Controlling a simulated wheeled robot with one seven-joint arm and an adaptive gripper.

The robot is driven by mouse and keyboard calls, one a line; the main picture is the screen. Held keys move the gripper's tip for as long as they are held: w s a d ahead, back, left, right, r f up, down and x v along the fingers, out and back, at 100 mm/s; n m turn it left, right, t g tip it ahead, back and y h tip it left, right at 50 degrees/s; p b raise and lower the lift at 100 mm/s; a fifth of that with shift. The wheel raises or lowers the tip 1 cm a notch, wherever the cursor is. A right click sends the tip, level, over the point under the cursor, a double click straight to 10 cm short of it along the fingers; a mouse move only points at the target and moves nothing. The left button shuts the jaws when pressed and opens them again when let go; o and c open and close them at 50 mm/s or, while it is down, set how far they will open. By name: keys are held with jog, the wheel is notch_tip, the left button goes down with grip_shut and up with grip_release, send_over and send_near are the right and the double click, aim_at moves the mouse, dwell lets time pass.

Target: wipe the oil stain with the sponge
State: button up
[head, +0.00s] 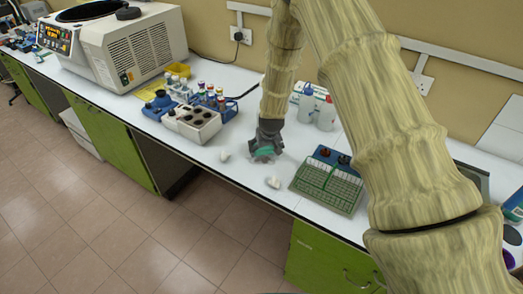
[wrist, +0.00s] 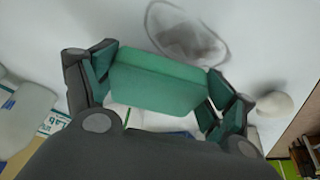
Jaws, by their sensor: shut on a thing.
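My gripper (head: 265,148) points down over the white bench (head: 231,175). In the wrist view my gripper (wrist: 160,92) is shut on a green sponge (wrist: 160,80), with one finger at each end of it. In the head view only a small part of the green sponge (head: 264,153) shows between the fingers. A grey oil stain (wrist: 190,38) lies on the white surface just beyond the sponge in the wrist view. In the head view I cannot make the stain out. I cannot tell whether the sponge touches the bench.
Small white objects stand left (head: 224,155) and right (head: 273,182) of my gripper. A green wire rack (head: 327,185) is to the right, white bottles (head: 326,113) behind. A block with holes (head: 198,122) and a large machine (head: 133,45) are left. The bench's front edge is close.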

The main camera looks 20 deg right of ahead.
jog(key=r, duration=0.2)
jog(key=r+p, duration=0.1)
jog(key=shift+a+r, duration=0.4)
jog(key=shift+r+p, duration=0.9)
jog(key=shift+r, duration=0.5)
jog(key=shift+d+f, duration=0.1)
